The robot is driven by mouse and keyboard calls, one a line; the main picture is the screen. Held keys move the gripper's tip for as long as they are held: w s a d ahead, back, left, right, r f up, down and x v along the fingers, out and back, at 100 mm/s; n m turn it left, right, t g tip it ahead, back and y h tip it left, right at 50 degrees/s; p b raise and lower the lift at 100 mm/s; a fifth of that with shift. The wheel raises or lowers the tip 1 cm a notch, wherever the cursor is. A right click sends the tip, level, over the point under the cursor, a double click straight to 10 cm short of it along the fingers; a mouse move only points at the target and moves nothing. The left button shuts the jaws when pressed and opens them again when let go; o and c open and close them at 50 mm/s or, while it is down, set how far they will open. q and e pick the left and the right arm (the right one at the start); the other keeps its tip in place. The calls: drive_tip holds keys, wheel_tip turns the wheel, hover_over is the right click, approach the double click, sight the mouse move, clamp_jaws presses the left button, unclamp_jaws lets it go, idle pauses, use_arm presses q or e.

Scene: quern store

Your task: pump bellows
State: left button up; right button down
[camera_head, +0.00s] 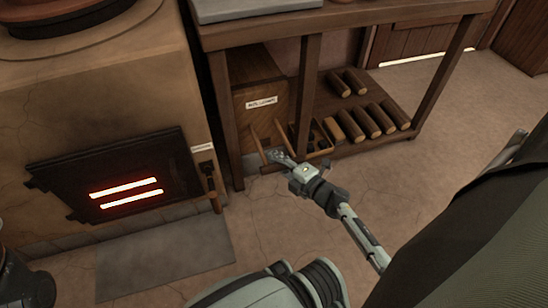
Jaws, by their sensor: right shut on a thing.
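A wooden box (259,92) with a white label stands under the table, right of the stove. The label is too small to read. Thin wooden bars (257,146) stick out low at its front. I cannot tell for sure which part is the bellows. My right gripper (277,156) reaches in from the lower right and is shut at these bars. Its fingertips are small and partly merge with the wood, so the exact grip is unclear.
The stove (60,130) at left has a dark door (110,175) with two glowing slots. The wooden table (350,17) has a low shelf with several brown logs (367,122). A grey slab (165,266) lies before the stove. The floor (440,155) at right is clear.

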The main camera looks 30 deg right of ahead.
drive_tip(key=shift+s+a, duration=0.2)
drive_tip(key=shift+s, duration=0.7)
drive_tip(key=c, duration=1.3)
unclamp_jaws()
drive_tip(key=v, duration=1.2)
